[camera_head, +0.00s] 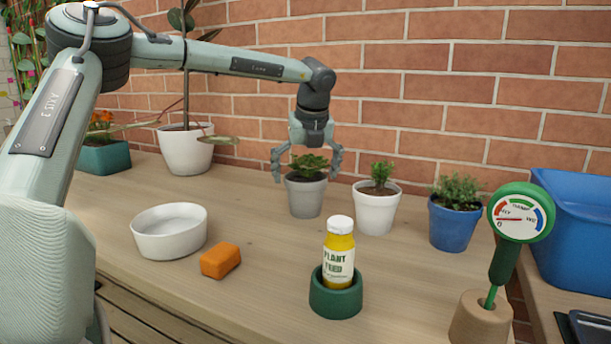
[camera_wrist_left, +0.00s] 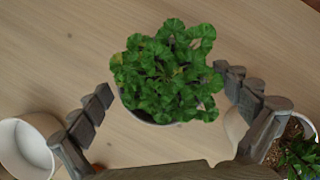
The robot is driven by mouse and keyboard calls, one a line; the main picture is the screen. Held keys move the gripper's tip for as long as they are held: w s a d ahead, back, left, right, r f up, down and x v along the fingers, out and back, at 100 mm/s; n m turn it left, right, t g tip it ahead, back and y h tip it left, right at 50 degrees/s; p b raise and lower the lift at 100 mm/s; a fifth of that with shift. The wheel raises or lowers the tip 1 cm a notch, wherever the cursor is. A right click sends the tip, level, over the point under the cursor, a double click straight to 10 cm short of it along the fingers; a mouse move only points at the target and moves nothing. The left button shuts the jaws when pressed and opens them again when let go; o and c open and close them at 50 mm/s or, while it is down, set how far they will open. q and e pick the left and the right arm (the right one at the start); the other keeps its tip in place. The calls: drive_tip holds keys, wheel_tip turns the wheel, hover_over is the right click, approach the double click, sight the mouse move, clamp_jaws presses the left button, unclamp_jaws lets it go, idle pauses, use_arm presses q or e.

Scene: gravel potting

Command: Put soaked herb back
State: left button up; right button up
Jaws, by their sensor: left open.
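Three potted herbs stand in a row in front of the brick wall: one in a grey pot (camera_head: 305,198), one in a white pot (camera_head: 376,211) and one in a blue pot (camera_head: 455,225). My left gripper (camera_head: 306,168) is open above the grey pot, with its fingers on either side of the leafy herb (camera_head: 309,164). In the left wrist view the herb (camera_wrist_left: 168,75) lies between the spread fingers, apart from both. A white bowl (camera_head: 168,235) stands empty at the left. The frames do not show which herb is soaked. My right gripper is not in view.
An orange sponge-like block (camera_head: 220,261) and a plant feed bottle (camera_head: 338,256) in a green holder (camera_head: 335,297) stand in front. A moisture meter (camera_head: 519,214) in a wooden stand (camera_head: 481,319) and a blue bin (camera_head: 582,225) are at right.

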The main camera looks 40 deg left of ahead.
use_arm(q)
drive_tip(key=v, duration=1.2)
